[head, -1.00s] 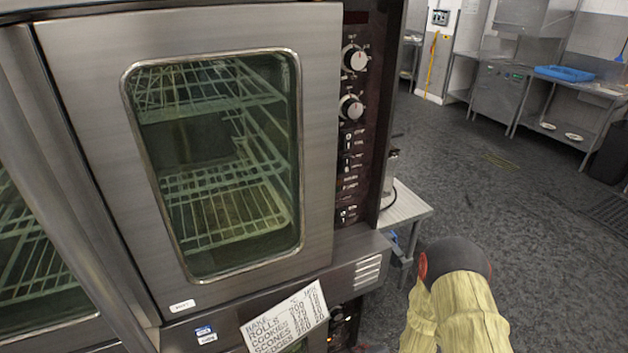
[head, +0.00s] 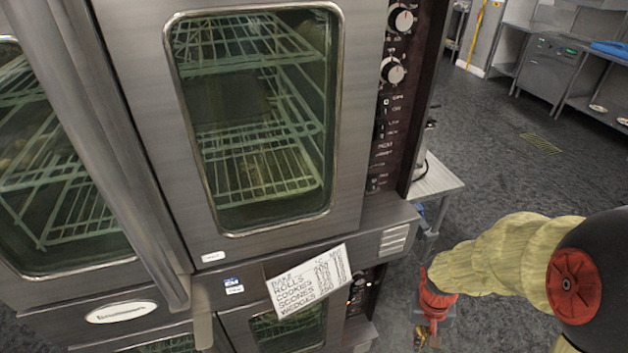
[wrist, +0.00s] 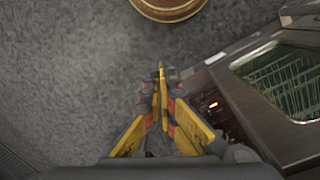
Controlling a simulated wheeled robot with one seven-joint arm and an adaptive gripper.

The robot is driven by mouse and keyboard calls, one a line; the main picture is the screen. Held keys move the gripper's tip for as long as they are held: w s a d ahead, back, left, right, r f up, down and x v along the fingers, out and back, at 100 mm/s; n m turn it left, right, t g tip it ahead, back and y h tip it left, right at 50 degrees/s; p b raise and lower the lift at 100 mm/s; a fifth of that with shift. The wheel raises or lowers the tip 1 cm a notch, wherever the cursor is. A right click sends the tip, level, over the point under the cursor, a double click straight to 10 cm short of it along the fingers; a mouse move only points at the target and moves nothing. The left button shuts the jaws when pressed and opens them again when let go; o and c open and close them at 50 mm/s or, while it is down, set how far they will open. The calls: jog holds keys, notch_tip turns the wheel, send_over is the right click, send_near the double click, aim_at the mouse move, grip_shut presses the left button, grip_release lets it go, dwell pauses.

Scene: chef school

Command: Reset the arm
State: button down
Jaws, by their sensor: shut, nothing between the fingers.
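My arm (head: 510,252), with a pale yellow sleeve and a black and red joint, comes in from the right side of the head view. My gripper (head: 428,340) hangs low in front of the oven's right side, near the bottom of the picture. In the wrist view the yellow and black fingers of my gripper (wrist: 160,78) are together and empty, above the dark floor (wrist: 70,70). The fingers touch nothing that I can see.
A steel double oven (head: 160,140) fills the left and middle, its doors shut. Its lower part (wrist: 285,90) is close on the right in the wrist view. A small steel table (head: 438,180) stands beyond it. A round golden object (wrist: 168,10) is at the wrist view's top. Open floor (head: 500,180) lies right.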

jog(key=s+a+r+n+t, duration=0.1)
jog(key=a+r+t, duration=0.1)
jog(key=r, duration=0.7)
jog(key=s+a+r+t, duration=0.2)
jog(key=a+r, duration=0.1)
jog(key=r, duration=0.6)
jog(key=s+a+r+n+t, duration=0.1)
jog(key=s+a+r+t, duration=0.1)
jog(key=r, duration=0.7)
jog(key=shift+s+a+r+n+y, duration=0.25)
jog(key=shift+a+r+n+y, duration=0.05)
jog(key=shift+r+y, duration=0.1)
